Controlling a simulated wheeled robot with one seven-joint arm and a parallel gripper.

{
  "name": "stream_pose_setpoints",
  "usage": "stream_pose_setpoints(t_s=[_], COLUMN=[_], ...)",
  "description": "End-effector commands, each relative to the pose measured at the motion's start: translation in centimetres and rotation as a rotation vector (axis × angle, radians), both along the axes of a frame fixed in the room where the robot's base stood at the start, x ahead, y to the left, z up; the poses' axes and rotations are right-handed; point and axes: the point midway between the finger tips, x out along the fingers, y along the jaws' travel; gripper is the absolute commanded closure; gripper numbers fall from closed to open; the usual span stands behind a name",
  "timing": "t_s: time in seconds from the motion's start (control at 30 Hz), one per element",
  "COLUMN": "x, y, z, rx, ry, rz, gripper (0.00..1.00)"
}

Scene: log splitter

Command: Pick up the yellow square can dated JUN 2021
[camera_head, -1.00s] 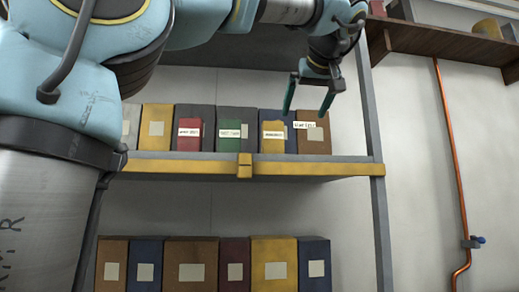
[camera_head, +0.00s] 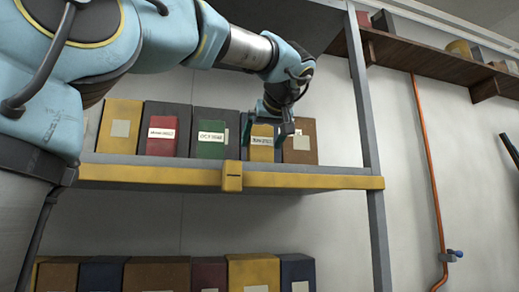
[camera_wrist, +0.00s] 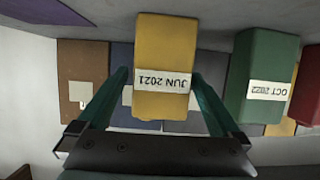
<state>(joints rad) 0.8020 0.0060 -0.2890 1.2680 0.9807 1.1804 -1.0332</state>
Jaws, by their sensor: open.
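The yellow square can (camera_wrist: 163,50) with a white JUN 2021 label stands between the two open fingers of my gripper (camera_wrist: 160,100) in the wrist view, where it appears upside down. In the head view the yellow can (camera_head: 261,150) stands upright on the upper shelf, partly covered by my gripper (camera_head: 267,136), which is at the can's front. I cannot tell if the fingers touch it.
A green can (camera_head: 211,138) labelled OCT 2022 and a red can (camera_head: 162,136) stand in the same row on the shelf (camera_head: 150,172). Bigger boxes, such as a brown box (camera_head: 301,141), stand behind. A grey post (camera_head: 368,110) rises at the shelf's right end.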

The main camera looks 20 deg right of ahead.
Motion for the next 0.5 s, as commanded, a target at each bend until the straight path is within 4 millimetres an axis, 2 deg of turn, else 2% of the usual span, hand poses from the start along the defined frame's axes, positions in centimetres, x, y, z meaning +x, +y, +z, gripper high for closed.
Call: stream_pose_setpoints(t_s=[0.3,0.5], x=[4.0,4.5], y=[-0.2,-0.2], z=[-1.4,-1.8], rx=[0.002,0.000], ry=[0.002,0.001], rz=[0.001,0.001], gripper=[0.00,0.00])
